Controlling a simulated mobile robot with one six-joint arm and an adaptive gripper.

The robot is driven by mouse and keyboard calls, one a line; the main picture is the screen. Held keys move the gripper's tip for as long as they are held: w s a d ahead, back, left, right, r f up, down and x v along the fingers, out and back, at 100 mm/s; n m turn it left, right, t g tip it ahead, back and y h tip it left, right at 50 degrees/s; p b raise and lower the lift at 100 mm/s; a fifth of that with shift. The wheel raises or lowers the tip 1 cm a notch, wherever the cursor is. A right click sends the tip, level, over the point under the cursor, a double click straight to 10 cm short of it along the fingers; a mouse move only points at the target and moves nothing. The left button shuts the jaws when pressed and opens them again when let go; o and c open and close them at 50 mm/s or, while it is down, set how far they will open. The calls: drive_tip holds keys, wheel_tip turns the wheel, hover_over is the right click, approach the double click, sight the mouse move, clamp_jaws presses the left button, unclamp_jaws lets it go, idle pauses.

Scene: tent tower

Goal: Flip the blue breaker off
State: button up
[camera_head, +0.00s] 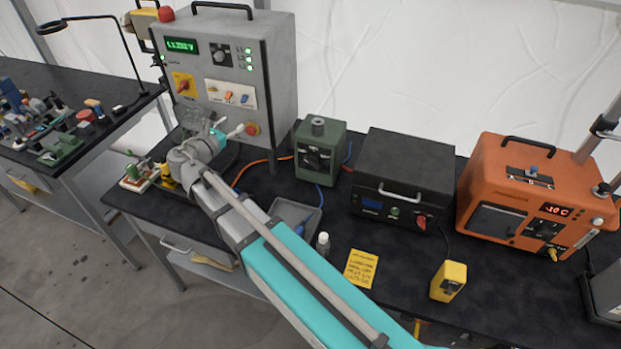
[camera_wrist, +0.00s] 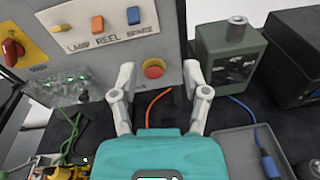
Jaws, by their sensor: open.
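The blue breaker (camera_wrist: 133,15) sits above the label SPARE on a pale plate on the grey control cabinet (camera_head: 275,80). In the head view the blue breaker (camera_head: 245,99) is small, right of the orange breaker (camera_head: 229,97). I cannot tell whether it is on or off. My gripper (camera_wrist: 160,78) is open and empty, its fingers spread in front of the cabinet's lower face, below the blue breaker and apart from it. A red button (camera_wrist: 153,68) shows between the fingers. In the head view my gripper (camera_head: 233,127) is beneath the breaker plate.
The orange breaker (camera_wrist: 98,24) and a yellow breaker (camera_wrist: 55,28) stand left of the blue one. A green device (camera_head: 319,152) stands right of the cabinet, near a grey tray (camera_head: 294,211). A black box (camera_head: 405,165) and an orange oven (camera_head: 520,170) are farther right.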

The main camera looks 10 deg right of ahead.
drive_tip(key=s+d+f+m+g+y, duration=0.1)
drive_tip(key=s+d+f+m+g, duration=0.2)
drive_tip(key=d+m, duration=0.3)
drive_tip(key=s+d+f+m+g+y, duration=0.2)
drive_tip(key=s+d+f+m+g, duration=0.2)
drive_tip(key=s+d+f+m, duration=0.1)
drive_tip(key=s+d+f+m+g+y+p, duration=0.1)
drive_tip(key=s+d+f+m+g, duration=0.3)
drive_tip(key=d+m, duration=0.3)
drive_tip(key=shift+d+f+m+y, duration=0.4)
drive_tip(key=shift+d+f, duration=0.15)
drive_tip(key=shift+d, duration=0.35)
drive_tip(key=shift+s, duration=0.1)
drive_tip(key=s+d+f+m+g+y, duration=0.1)
drive_tip(key=s+f+m+g+y, duration=0.1)
drive_tip(key=s+m+y, duration=0.3)
drive_tip(key=s+m, duration=0.3)
drive_tip(key=shift+d+f+g, duration=0.15)
drive_tip(key=shift+f+g, duration=0.1)
drive_tip(key=shift+g, duration=0.05)
